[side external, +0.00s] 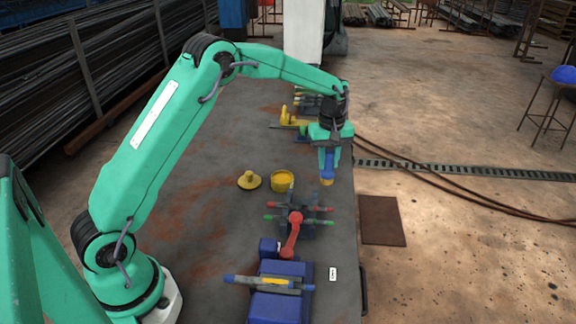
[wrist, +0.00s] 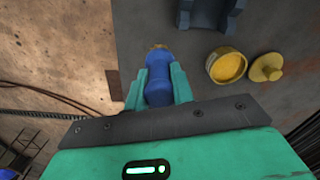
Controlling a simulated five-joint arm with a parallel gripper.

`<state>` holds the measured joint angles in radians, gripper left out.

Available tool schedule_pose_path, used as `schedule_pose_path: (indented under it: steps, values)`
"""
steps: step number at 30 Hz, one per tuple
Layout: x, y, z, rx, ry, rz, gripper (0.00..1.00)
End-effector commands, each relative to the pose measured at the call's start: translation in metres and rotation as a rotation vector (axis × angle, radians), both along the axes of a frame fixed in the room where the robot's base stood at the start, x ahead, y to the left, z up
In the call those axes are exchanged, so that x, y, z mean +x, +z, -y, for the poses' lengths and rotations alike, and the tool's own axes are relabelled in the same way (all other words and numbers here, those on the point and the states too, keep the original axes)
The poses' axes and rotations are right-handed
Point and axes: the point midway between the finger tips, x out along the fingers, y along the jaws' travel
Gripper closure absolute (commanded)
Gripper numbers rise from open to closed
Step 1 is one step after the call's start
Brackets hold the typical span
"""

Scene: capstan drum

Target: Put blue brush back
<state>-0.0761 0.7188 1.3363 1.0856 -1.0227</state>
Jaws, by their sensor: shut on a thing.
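The blue brush (side external: 327,166) hangs from my gripper (side external: 327,150) near the right edge of the dark bench in the side view, its yellowish tip pointing down. In the wrist view, my gripper (wrist: 159,85) is shut on the blue brush (wrist: 158,86), with one green finger on each side of its blue body. The yellow tip (wrist: 158,47) shows past the fingers. A yellow pot (side external: 283,180) stands open on the bench, to the left of and below the brush in the side view. It also shows in the wrist view (wrist: 227,66). Its yellow lid (side external: 249,180) lies beside it.
A capstan drum (side external: 297,218) with red and green bars stands nearer the camera. A blue block (side external: 280,304) with a bar across it lies at the front. Yellow and grey items (side external: 297,115) stand behind.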

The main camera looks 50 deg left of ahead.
Motion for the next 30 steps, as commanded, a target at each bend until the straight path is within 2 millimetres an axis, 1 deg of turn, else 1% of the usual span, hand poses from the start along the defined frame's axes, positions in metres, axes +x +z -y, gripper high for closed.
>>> schedule_pose_path:
  steps: [4, 9, 12, 26, 27, 29, 30]
  values:
    - [0.0, -0.01, 0.0, 0.0, 0.0, -0.002, 0.99]
    - [0.0, -0.03, 0.001, 0.0, 0.0, -0.002, 0.99]
    - [-0.001, -0.037, 0.001, 0.0, 0.0, -0.001, 0.99]
    - [0.0, -0.042, 0.001, 0.0, 0.0, -0.001, 0.99]
    - [-0.001, -0.043, 0.001, 0.0, 0.0, -0.001, 0.74]
    - [0.0, -0.043, 0.001, 0.0, 0.0, -0.001, 0.62]
    - [-0.001, -0.043, 0.001, 0.0, 0.0, -0.001, 0.54]
